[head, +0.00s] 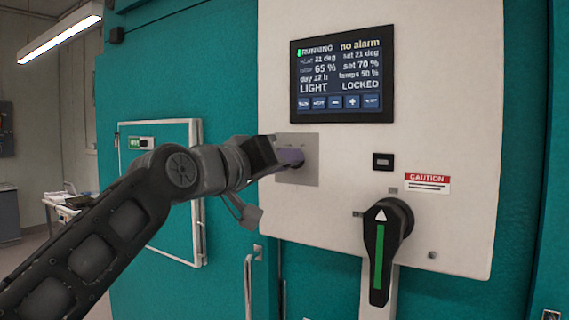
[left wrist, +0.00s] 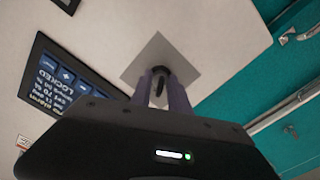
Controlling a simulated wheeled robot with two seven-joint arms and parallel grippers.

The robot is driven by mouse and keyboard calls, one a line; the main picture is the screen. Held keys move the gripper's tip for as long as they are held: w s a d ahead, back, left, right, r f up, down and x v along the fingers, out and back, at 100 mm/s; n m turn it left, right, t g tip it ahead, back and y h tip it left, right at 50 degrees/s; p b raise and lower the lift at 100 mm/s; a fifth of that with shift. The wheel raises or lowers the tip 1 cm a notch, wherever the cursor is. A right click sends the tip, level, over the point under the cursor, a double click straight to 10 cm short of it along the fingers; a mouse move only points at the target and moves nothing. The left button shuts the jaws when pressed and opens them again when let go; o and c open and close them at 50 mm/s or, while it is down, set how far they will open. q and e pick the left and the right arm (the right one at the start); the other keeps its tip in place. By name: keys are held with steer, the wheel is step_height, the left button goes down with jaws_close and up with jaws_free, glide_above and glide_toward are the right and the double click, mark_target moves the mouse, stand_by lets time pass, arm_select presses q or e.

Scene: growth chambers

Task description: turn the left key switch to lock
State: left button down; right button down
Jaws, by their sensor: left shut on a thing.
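The left key switch sits on a square grey plate (head: 309,176) on the cream control panel (head: 440,110). My left gripper (head: 291,157) is at that plate, with its purple fingers shut on the switch's dark key (left wrist: 158,88). In the left wrist view the gripper (left wrist: 161,82) points at the plate (left wrist: 146,62), one finger on each side of the key. The fingers hide most of the key in the head view, so its exact angle is hard to tell. The display (head: 342,75) reads RUNNING, no alarm, LIGHT and LOCKED. My right gripper is not in view.
A large black rotary handle (head: 381,262) with a green stripe sticks out at the panel's lower right. A small black module (head: 383,161) and a red CAUTION label (head: 427,183) are above it. A white-framed door (head: 165,134) is on the teal wall at the left.

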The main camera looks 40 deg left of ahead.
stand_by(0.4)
arm_select(q)
steer(key=c, duration=1.6)
jaws_free()
steer(key=s+b, duration=0.2)
steer(key=s, duration=0.5)
steer(key=shift+s+d, duration=0.1)
steer(key=shift+s, duration=0.3)
